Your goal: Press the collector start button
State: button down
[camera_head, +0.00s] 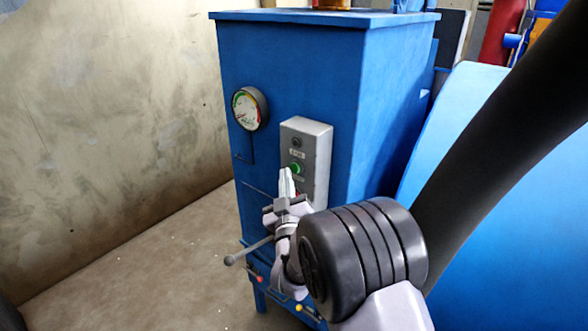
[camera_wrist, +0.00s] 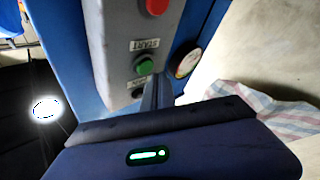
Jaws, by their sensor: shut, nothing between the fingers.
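A grey control box (camera_head: 319,142) is fixed to the front of the blue cabinet. In the wrist view the green button (camera_wrist: 144,65) sits beside an upside-down label reading START (camera_wrist: 145,44), with a red button (camera_wrist: 157,6) at the top edge. In the wrist view the closed fingers (camera_wrist: 157,75) point at the box, right beside the green button. I cannot tell whether they touch the box. My gripper covers part of the box's lower area.
The blue cabinet (camera_head: 265,75) bears a round gauge (camera_head: 249,108) left of the box. A lever with a grey ball (camera_head: 230,260) sticks out low at the left. A large blue curved surface (camera_head: 455,120) stands at the right. The floor left of the cabinet is clear.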

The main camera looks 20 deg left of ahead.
dwell(0.6)
jog(key=shift+w+d+b, duration=0.15)
jog(key=shift+w+b, duration=0.25)
jog(key=shift+b, duration=0.25)
jog(key=shift+w+d+b, duration=0.15)
jog(key=shift+w+b, duration=0.2)
jog(key=shift+w, duration=0.05)
dwell(0.4)
jog(key=shift+s, duration=0.1)
jog(key=shift+s+a+b, duration=0.3)
jog(key=shift+s+b, duration=0.4)
jog(key=shift+b, duration=0.25)
